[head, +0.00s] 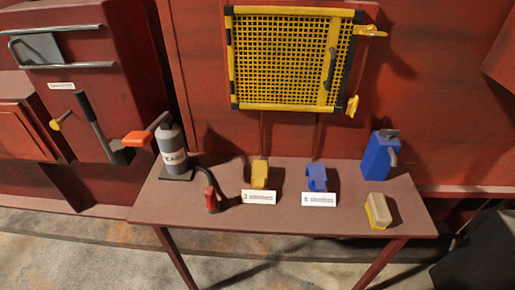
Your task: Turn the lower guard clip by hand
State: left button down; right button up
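The guard (285,101) is a yellow-framed mesh panel on the red wall, above the table. The lower guard clip (352,105) is a small yellow piece at the panel's lower right corner, pointing roughly up and down. The upper guard clip (371,31) is a similar yellow piece at the upper right corner and sticks out to the right, roughly level. A yellow upright bar with a dark handle (330,66) runs near the panel's right side. Neither of my grippers shows in the head view.
A red-brown table (285,222) stands below the guard. On it are a grey canister (173,148), a red nozzle (211,198), a yellow item (259,172), a blue item (317,176), a blue can (377,158) and a tan-and-yellow block (378,210). An orange-ended lever (137,138) juts out at left.

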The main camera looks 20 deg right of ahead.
aim_at(352, 104)
jog(key=z, duration=1.25)
